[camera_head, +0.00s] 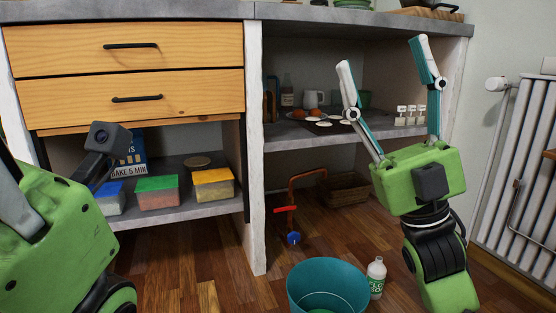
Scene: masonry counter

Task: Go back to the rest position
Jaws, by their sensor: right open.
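My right gripper (382,55) is open and empty. Its two fingers point up, in front of the open shelf bay on the right, with no object between the fingertips. Its green body and black wrist show below the fingers at the right. My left gripper (30,215) shows only in part at the lower left; its fingertips are cut off or hidden, so its opening cannot be judged.
A masonry counter (255,150) with two wooden drawers (130,70) fills the back. Lidded containers (158,193) stand on its lower left shelf. A teal bucket (325,285) and a white bottle (376,277) stand on the floor. A radiator (520,170) is at the right.

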